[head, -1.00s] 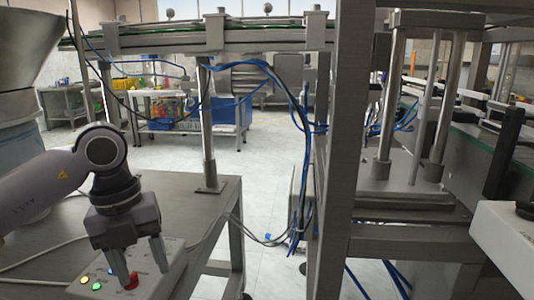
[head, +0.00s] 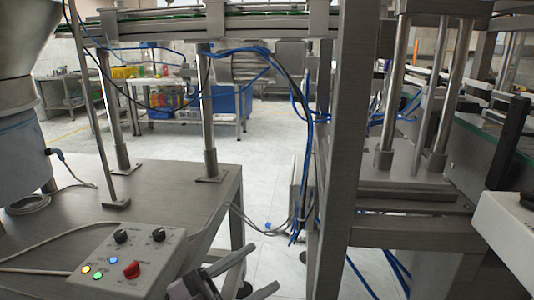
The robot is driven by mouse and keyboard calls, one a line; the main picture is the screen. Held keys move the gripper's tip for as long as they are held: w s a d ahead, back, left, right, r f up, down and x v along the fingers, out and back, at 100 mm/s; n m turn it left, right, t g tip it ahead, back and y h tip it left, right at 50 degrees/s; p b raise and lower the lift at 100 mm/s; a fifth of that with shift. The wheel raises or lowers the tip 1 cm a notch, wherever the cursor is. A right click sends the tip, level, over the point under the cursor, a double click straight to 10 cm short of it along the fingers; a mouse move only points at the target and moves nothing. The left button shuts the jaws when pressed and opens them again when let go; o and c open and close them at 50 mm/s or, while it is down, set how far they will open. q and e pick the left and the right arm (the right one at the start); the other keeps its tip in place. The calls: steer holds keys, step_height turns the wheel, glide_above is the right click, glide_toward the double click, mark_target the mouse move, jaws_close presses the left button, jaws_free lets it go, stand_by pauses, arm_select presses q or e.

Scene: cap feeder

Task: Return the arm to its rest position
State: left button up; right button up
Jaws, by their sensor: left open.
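My left gripper (head: 264,267) is at the bottom edge of the head view, right of the control box (head: 150,258). Its two fingers point to the right and are spread apart, with nothing between them. Most of my left arm is out of the picture. The grey control box has a red knob (head: 132,270), two black knobs and lit yellow, green and blue buttons. The gripper is apart from the red knob. My right gripper is not in view.
The control box stands on a metal table (head: 160,190) with cables. A thick steel post (head: 345,150) rises right of the gripper, with blue hoses (head: 300,120) beside it. A hopper machine (head: 20,150) stands at left. Open floor (head: 275,165) shows beyond the table.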

arm_select(q)
steer(key=w+a+f+n+t+y, duration=0.2)
steer(key=a+f+n+t+y, duration=0.75)
steer(key=f+n+y, duration=0.45)
steer(key=s+a+f+n+g+y, duration=0.3)
steer(key=s+f, duration=0.3)
steer(key=f, duration=0.2)
steer(key=s+a+f+n+g+y, duration=0.2)
steer(key=s+a+f+n+g, duration=0.15)
steer(key=s+f, duration=0.4)
step_height(320, 180, up, 13)
steer(key=a+p, duration=0.1)
steer(key=p, duration=1.6)
steer(key=shift+a+f+g+y+p, duration=0.15)
steer(key=shift+a+g+y+p, duration=0.15)
steer(key=shift+a+y, duration=0.1)
steer(key=shift+m, duration=0.25)
